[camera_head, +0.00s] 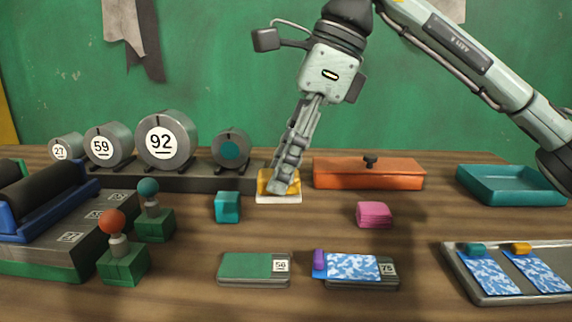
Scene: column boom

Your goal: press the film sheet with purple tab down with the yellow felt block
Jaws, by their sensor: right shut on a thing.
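The film sheet with purple tab (350,266) is blue and white patterned. It lies over most of a dark plate (362,286) marked 75, its purple tab (319,260) at the left end. The yellow felt block (264,183) stands on a pale base or pad (279,199) at the back middle. My right gripper (283,184) reaches down onto the block and is shut on it, hiding part of it. The block is well behind and left of the film sheet. My left gripper is not in view.
A pink block (374,214) and a teal block (228,207) stand mid-table. A green plate (254,269) marked 56 lies left of the film. A tray (480,297) with two more film sheets is at right. An orange lidded box (368,174) and teal tray (510,184) stand behind.

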